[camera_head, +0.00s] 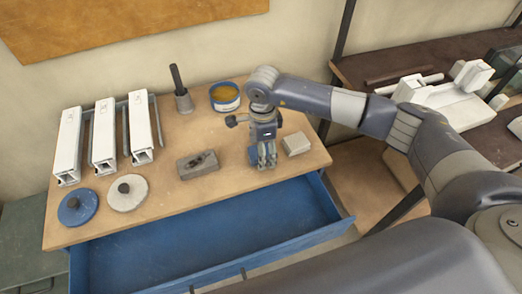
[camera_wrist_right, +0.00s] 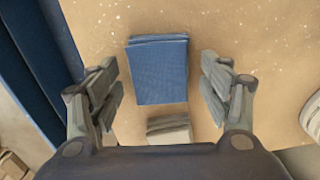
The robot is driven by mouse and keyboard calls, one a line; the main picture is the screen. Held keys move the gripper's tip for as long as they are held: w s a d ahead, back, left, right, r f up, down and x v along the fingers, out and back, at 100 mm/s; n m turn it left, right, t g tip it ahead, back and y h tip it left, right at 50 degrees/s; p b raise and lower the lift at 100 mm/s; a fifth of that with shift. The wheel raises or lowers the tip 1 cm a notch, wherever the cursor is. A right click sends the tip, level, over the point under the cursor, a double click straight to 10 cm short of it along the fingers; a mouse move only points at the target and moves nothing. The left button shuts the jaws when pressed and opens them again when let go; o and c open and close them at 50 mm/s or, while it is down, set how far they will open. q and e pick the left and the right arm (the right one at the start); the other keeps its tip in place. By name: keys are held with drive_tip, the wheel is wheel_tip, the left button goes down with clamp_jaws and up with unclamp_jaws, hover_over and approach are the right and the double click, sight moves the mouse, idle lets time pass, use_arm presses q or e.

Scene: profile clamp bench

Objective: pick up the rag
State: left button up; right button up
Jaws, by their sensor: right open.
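The rag is a folded blue cloth (camera_wrist_right: 158,70) lying flat on the wooden bench, seen whole in the right wrist view. In the head view only a bit of its blue (camera_head: 253,156) shows beside my right gripper (camera_head: 266,164), which hides the rest. My right gripper also shows in the wrist view (camera_wrist_right: 162,88), with its two fingers spread apart on either side of the rag. Its jaws are open and empty, with bench showing between each finger and the cloth. My left gripper is not in view.
A pale block (camera_head: 297,144) sits right of the gripper, and a grey block (camera_head: 198,165) sits left. A blue-rimmed tub (camera_head: 225,97) stands behind. White profiles (camera_head: 104,135) and two round lids (camera_head: 126,193) are at left. An open blue drawer (camera_head: 205,225) juts out in front.

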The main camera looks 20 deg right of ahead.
drive_tip(key=shift+c, duration=1)
drive_tip(key=c, duration=0.9)
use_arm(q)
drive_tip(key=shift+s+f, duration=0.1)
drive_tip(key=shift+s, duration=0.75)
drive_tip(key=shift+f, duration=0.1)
use_arm(e)
drive_tip(key=shift+r, duration=0.15)
drive_tip(key=shift+w+r, duration=0.1)
drive_tip(key=shift+r, duration=0.1)
wheel_tip(320, 180, up, 2)
drive_tip(key=shift+r+b, duration=0.2)
drive_tip(key=shift+b, duration=0.8)
use_arm(q)
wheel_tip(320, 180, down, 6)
drive_tip(key=b, duration=0.4)
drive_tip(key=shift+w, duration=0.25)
use_arm(e)
drive_tip(key=s+a+r, duration=0.1)
drive_tip(key=s+a, duration=0.1)
drive_tip(key=s, duration=0.5)
drive_tip(key=s+a+r, duration=0.1)
drive_tip(key=s+a, duration=0.2)
drive_tip(key=s, duration=0.5)
drive_tip(key=shift+a, duration=0.35)
